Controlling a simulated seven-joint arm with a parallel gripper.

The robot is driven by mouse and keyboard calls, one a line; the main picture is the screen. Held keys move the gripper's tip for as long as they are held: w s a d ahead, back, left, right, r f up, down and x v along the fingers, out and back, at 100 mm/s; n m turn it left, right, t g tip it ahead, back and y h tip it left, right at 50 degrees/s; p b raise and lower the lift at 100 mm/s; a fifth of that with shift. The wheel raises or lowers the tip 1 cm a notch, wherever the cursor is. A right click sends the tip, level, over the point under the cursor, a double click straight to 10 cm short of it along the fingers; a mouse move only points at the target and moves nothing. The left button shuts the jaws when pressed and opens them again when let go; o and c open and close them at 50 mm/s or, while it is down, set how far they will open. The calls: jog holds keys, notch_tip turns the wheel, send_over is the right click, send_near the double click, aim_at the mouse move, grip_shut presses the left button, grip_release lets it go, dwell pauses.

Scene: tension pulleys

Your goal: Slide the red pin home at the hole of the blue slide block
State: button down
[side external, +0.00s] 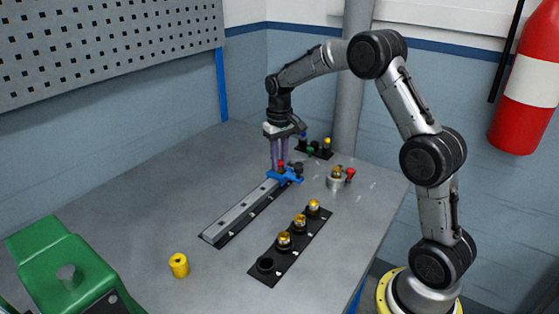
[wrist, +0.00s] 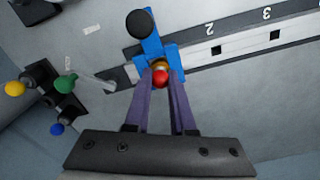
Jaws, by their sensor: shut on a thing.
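The blue slide block (side external: 287,178) sits at the far end of the grey rail (side external: 240,210), with a black knob (side external: 298,168) on one arm. In the wrist view the blue block (wrist: 151,46) shows its black knob (wrist: 140,23) at the top. The red pin (wrist: 160,77) shows its round head between the purple fingertips, with a gold-coloured part just beyond it at the block. My gripper (side external: 279,168) points down over the block and is shut on the red pin. The pin's lower end and the hole are hidden, so how deep it sits cannot be told.
A rack with yellow, green and blue knobs (side external: 315,149) stands behind. A silver cylinder (side external: 335,183) with a red knob (side external: 350,173) is to the right. A black strip (side external: 272,276) holds several gold-topped pieces. A yellow cylinder (side external: 179,265) stands front left, with bare table around it.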

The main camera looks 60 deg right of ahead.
jog(key=shift+f, duration=0.3)
jog(key=c, duration=0.7)
grip_release()
jog(key=shift+s, duration=0.1)
notch_tip(320, 180, up, 14)
jog(key=shift+f, duration=0.1)
